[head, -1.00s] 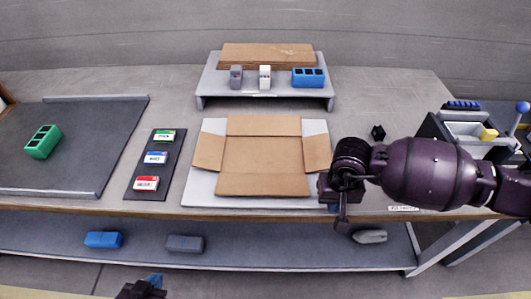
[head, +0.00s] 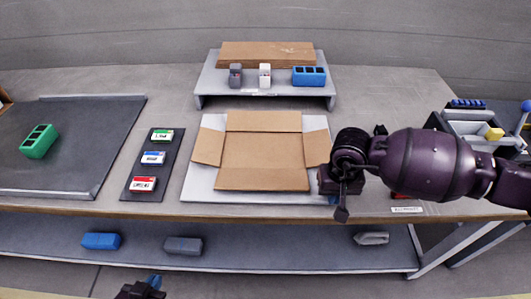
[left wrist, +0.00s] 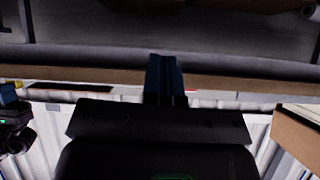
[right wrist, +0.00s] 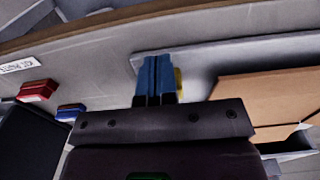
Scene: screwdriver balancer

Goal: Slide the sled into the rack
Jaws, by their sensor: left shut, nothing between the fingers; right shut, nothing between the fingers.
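I cannot tell for certain which thing is the sled or the rack. A dark unit (head: 478,128) with grey compartments stands at the right end of the table. My right arm hides part of the table in front of it. My right gripper (head: 342,212) is shut and empty at the front right corner of the flattened cardboard box (head: 262,180); its blue fingers also show in the right wrist view (right wrist: 157,80). My left gripper (head: 150,284) is shut and empty low in front of the table; its fingers also show in the left wrist view (left wrist: 165,78).
A dark strip (head: 135,190) holds green, blue and red labelled blocks. A green holed block (head: 38,141) sits on the left tray (head: 75,182). A raised shelf (head: 215,90) bears a blue holed block (head: 309,76). The lower shelf (head: 290,250) carries several blocks.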

